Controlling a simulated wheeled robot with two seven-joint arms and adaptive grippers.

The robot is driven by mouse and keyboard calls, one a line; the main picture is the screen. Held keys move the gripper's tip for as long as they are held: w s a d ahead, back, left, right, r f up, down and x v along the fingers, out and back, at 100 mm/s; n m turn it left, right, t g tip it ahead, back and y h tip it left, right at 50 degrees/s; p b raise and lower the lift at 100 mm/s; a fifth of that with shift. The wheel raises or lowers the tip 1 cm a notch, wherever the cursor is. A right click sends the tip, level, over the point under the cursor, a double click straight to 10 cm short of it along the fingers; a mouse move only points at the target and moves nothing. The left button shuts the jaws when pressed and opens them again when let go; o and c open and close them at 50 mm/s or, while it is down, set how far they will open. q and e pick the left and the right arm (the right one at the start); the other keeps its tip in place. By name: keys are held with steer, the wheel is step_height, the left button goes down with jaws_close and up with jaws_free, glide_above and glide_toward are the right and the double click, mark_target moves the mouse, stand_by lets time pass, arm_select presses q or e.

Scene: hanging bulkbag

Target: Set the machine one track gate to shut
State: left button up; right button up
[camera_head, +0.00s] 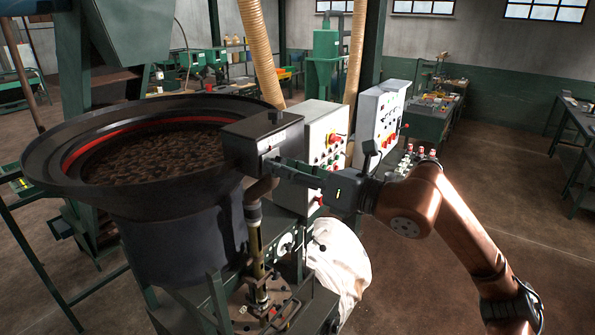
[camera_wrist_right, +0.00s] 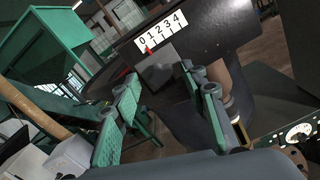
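The track gate's scale plate (camera_wrist_right: 160,33) is white, with the digits 0 to 4, and shows in the right wrist view. A small red pointer (camera_wrist_right: 149,50) sits at its low end, close to the 0. A dark grey block (camera_wrist_right: 155,72) is just below the plate. My right gripper (camera_wrist_right: 163,82) is open, with its two fingers apart on either side of that block in the picture; I cannot tell whether they touch it. In the head view my right gripper (camera_head: 278,168) reaches from the right to the dark box (camera_head: 262,138) at the bowl's rim. My left gripper is out of view.
A large dark bowl (camera_head: 60,170) full of small brown parts stands at left. Control cabinets (camera_head: 325,140) with buttons stand behind my right gripper. A pipe (camera_head: 255,235) and a dial (camera_wrist_right: 298,133) are below it. Open floor (camera_head: 490,150) lies at right.

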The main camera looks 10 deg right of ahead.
steer(key=v, duration=1.1)
steer(key=shift+s+d, duration=0.25)
steer(key=shift+s, duration=0.05)
